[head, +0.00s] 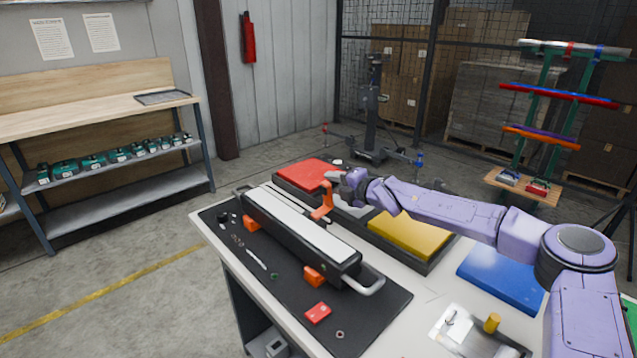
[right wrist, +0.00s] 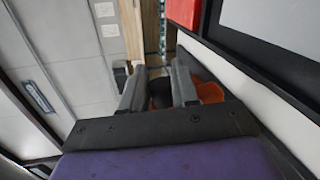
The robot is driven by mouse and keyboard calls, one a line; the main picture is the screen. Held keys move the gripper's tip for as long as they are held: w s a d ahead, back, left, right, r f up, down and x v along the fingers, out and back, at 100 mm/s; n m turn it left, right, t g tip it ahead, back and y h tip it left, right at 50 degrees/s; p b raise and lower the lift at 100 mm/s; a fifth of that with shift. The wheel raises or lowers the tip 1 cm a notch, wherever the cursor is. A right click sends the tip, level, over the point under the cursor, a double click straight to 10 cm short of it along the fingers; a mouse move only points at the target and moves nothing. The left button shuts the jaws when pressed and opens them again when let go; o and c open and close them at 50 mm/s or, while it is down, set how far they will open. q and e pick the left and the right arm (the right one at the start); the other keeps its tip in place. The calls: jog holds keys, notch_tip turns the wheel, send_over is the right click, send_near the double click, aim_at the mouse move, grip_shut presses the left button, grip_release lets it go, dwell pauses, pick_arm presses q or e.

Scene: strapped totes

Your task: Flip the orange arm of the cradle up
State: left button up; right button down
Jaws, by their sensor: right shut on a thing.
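The cradle (head: 335,263) is a long black frame with a pale top, metal end handles and orange blocks along its near side. It lies on a dark mat on the table. Its orange arm (head: 322,203) rises from the far side, near the middle, and stands roughly upright with a slight tilt. My right gripper (head: 342,181) is at the top of this arm, shut on it. In the right wrist view, the fingers (right wrist: 160,88) have a dark piece between them, and orange (right wrist: 210,92) shows beside the right finger. My left gripper is not in view.
A black tray (head: 437,263) behind the cradle holds a red pad (head: 307,173) and a yellow pad (head: 410,234). A blue pad (head: 500,277) lies right. Small parts and a red block (head: 318,313) lie on the mat (head: 375,322) in front.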

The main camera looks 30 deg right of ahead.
jog(key=shift+d+f, duration=0.1)
jog(key=shift+f, duration=0.3)
jog(key=c, duration=1.3)
grip_release()
jog(key=o, duration=0.3)
jog(key=shift+s+d, duration=0.1)
jog(key=shift+s, duration=0.1)
jog(key=shift+o, duration=0.2)
jog(key=shift+s+d+r, duration=0.1)
jog(key=shift+s+r, duration=0.05)
jog(key=shift+r, duration=0.1)
jog(key=shift+s, duration=0.15)
jog(key=p+v, duration=0.1)
jog(key=v, duration=0.9)
jog(key=shift+s+d, duration=0.1)
